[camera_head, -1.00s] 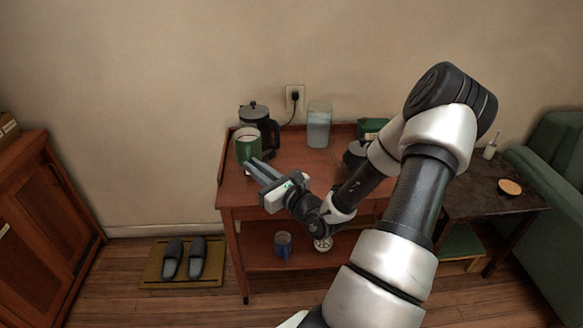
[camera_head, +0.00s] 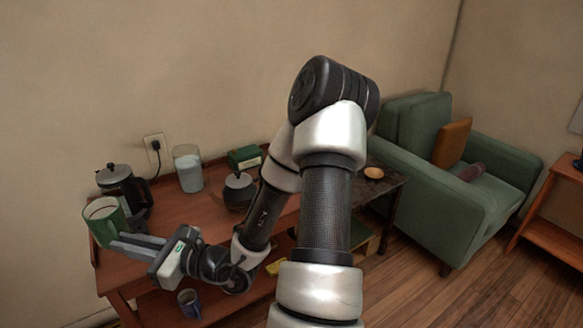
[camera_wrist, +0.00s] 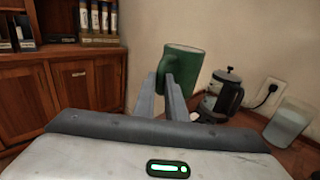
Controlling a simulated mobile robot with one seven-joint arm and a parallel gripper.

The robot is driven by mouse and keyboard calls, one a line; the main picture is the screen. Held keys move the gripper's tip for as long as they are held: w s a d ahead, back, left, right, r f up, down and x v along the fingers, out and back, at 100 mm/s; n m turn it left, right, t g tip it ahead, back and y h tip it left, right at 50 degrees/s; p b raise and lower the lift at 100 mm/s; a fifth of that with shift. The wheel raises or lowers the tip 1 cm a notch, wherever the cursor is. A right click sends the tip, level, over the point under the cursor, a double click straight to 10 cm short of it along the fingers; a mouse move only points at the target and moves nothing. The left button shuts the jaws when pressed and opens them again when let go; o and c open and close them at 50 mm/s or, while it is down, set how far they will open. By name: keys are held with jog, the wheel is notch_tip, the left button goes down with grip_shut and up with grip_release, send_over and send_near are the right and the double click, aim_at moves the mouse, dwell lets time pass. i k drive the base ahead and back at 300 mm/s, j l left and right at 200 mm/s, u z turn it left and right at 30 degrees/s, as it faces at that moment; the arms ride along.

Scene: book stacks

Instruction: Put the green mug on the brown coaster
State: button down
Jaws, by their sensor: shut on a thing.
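The green mug (camera_head: 104,222) is at the left in the head view, upright and held by its handle side. It also shows in the wrist view (camera_wrist: 190,62), with the handle between the fingers. My gripper (camera_head: 118,243) is shut on it; its fingers also show in the wrist view (camera_wrist: 165,98). The mug is by the left end of the cart; I cannot tell its exact height above the top. The brown coaster (camera_head: 374,173), round and bare, lies on the dark side table (camera_head: 393,187), right of my arm.
The red-brown cart (camera_head: 172,213) carries a coffee press (camera_head: 118,184), a glass jug (camera_head: 188,170), a dark pot (camera_head: 239,190) and a green box (camera_head: 244,157). A blue mug (camera_head: 189,303) is on its lower shelf. A green armchair (camera_head: 450,190) stands beside the side table.

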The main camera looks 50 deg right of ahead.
aim_at(374, 175)
jog(key=l+z, duration=0.75)
jog(key=z, duration=0.15)
jog(key=i+l, duration=0.15)
jog(key=l, duration=0.2)
jog(key=i+l+z, duration=0.15)
jog(key=l, duration=0.2)
jog(key=i+l, duration=0.1)
jog(key=l, duration=0.25)
jog(key=i+l+z, duration=0.15)
jog(key=l, duration=0.15)
